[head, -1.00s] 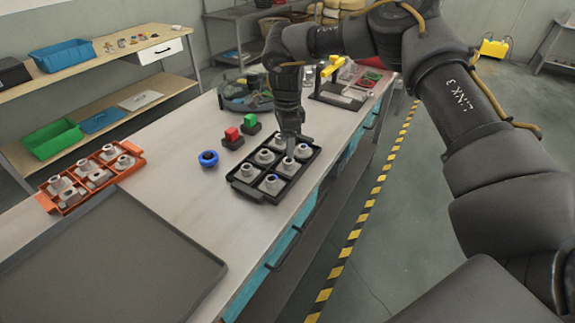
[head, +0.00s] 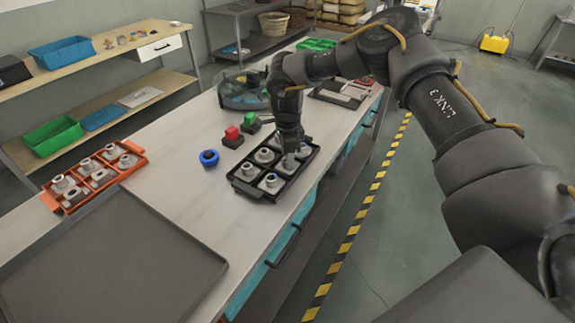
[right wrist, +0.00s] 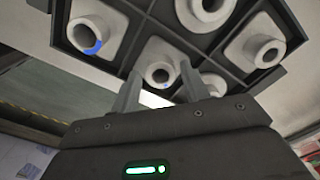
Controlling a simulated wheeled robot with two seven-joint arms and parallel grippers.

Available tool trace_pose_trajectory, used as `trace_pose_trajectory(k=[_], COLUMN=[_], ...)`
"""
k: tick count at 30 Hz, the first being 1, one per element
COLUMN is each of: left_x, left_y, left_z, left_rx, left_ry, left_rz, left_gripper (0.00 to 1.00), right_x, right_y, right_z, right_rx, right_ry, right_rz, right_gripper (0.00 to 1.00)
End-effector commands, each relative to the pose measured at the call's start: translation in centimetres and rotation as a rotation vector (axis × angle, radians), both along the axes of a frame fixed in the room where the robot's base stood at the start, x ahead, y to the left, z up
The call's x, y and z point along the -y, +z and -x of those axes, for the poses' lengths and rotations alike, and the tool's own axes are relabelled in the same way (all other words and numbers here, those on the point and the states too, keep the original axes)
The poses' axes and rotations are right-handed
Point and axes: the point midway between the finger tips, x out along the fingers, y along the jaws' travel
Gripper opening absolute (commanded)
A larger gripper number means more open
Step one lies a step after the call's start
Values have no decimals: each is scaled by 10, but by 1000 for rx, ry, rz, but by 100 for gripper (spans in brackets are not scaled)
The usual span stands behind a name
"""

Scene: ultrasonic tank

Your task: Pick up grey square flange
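A black compartment tray (head: 243,189) on the bench holds several grey flanges with square bases and round necks. My right gripper (head: 292,158) points down over the right side of this tray. In the right wrist view its two fingers (right wrist: 161,92) stand apart, with a grey square flange (right wrist: 158,73) showing between and beyond them. I see no clear contact; the fingertips partly hide the flange's sides. My left gripper is not in view.
An orange tray (head: 49,200) with grey parts stands at the left, behind a large dark flat tray (head: 110,262). The bench front between the trays is clear.

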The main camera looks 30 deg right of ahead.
Motion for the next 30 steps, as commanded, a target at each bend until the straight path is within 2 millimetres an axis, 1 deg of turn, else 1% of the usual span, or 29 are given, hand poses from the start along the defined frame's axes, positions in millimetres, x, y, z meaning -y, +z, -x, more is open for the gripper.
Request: trace_pose_trajectory(k=[1, 6, 8, 9, 16, 20, 23, 25, 26, 30], left_x=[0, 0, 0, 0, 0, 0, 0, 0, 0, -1], left_y=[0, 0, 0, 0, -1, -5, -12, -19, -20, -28], left_z=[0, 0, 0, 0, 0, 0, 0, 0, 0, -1], left_rx=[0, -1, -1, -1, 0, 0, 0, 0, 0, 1], left_ry=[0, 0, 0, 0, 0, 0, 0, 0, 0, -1], left_rz=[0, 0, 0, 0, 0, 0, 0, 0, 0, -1], left_gripper=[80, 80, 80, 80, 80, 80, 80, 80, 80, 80], right_x=[0, 0, 0, 0, 0, 0, 0, 0, 1, 7], right_y=[0, 0, 0, 1, 1, 7, 16, 28, 35, 64], right_z=[0, 0, 0, 0, 0, -1, -1, -2, 2, 27], right_rx=[0, 0, 0, 1, 1, 3, 6, 7, 6, 4], right_ry=[0, 0, 0, 0, 0, 0, 1, 1, 1, 2], right_rz=[0, 0, 0, 0, -1, 0, -2, -1, -2, -4], right_gripper=[39, 17, 9, 7, 7, 7, 7, 7, 7, 7])
